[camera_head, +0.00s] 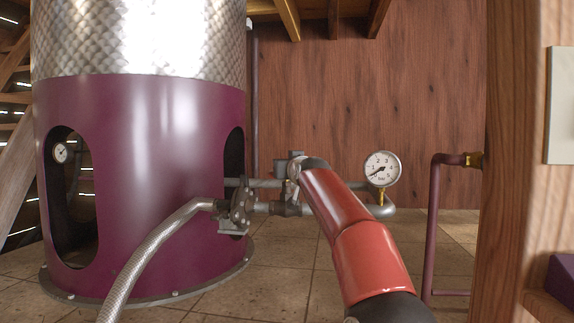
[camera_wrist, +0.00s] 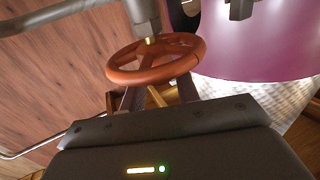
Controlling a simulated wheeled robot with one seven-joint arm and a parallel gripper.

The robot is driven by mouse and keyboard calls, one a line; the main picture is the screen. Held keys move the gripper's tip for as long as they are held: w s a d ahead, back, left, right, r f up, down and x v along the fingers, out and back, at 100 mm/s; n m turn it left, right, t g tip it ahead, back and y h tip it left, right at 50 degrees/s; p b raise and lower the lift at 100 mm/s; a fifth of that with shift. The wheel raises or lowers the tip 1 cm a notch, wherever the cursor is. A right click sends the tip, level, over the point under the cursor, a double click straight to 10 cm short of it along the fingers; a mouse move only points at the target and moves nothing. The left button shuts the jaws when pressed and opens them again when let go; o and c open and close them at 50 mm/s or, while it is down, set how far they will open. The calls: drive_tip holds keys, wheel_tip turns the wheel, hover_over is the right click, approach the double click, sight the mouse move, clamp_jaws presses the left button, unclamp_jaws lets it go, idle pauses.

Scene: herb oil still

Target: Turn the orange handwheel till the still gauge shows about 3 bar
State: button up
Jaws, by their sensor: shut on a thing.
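The orange handwheel (camera_wrist: 155,62) fills the upper middle of the wrist view, with its rim, spokes and a brass-coloured hub showing. My gripper (camera_wrist: 160,93) reaches its near rim, one dark finger on each side, and is shut on it. In the head view my red arm hides the handwheel. A round white gauge (camera_head: 382,169) marked in bar stands on a brass stem above the pipe. Its dark needle points to the lower left, near the low end of the scale; the exact reading is too small to tell.
The large still (camera_head: 140,150) has a purple base and a shiny metal top. A second small gauge (camera_head: 61,152) shows through its opening. A braided hose (camera_head: 150,255) runs from the flange. A purple pipe (camera_head: 433,225) and wooden post (camera_head: 510,160) stand at the right.

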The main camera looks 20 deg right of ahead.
drive_tip(key=shift+d+n+y+b, duration=0.2)
drive_tip(key=shift+n+y, duration=0.45)
drive_tip(key=shift+y, duration=0.45)
drive_tip(key=shift+d+n+y+b, duration=0.15)
drive_tip(key=shift+n+y, duration=0.5)
drive_tip(key=shift+y, duration=0.45)
drive_tip(key=shift+d+n+y+p, duration=0.1)
drive_tip(key=shift+n+y+p, duration=0.5)
drive_tip(key=shift+n+y, duration=0.85)
drive_tip(key=shift+g+y, duration=0.3)
drive_tip(key=shift+y, duration=0.55)
drive_tip(key=o, duration=1)
drive_tip(key=shift+c, duration=0.2)
